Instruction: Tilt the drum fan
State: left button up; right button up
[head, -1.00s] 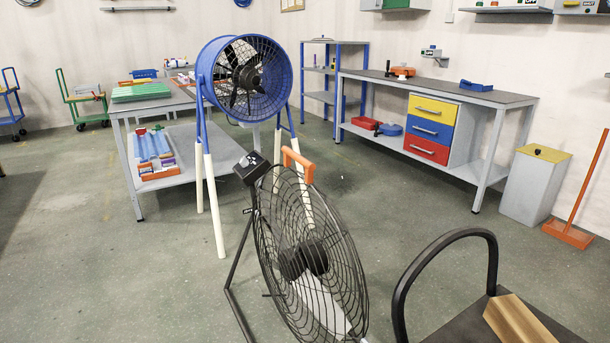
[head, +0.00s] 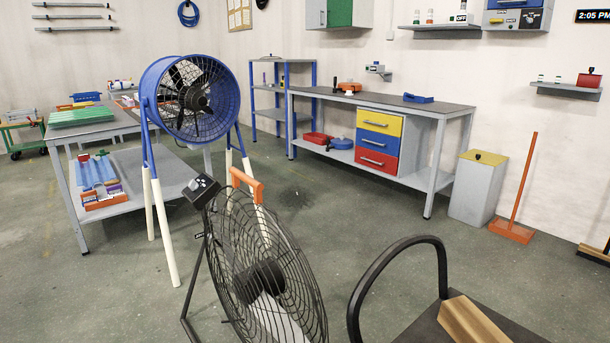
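A blue drum fan (head: 150,91) with a black grille stands on blue legs with white lower parts, left of centre in the head view. Its round opening faces right and toward me, and looks tipped slightly downward. A black floor fan (head: 262,270) with an orange handle (head: 247,186) and a dark control box (head: 201,190) stands closer, in front of the drum fan's legs, hiding part of them. Neither of my grippers is in view.
A black cart (head: 420,325) with a curved handle and a tan block (head: 475,320) is at the lower right. A grey table (head: 130,122) stands behind the drum fan. A workbench (head: 455,109) lines the back wall. Open floor (head: 400,250) lies between cart and bench.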

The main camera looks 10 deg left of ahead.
aim_at(255, 287)
jog(key=i+j+z, duration=0.15)
jog(key=j+z, duration=0.25)
jog(key=i+j+z, duration=0.1)
jog(key=z, duration=0.25)
jog(key=j+z, duration=0.4)
jog(key=i+j, duration=0.05)
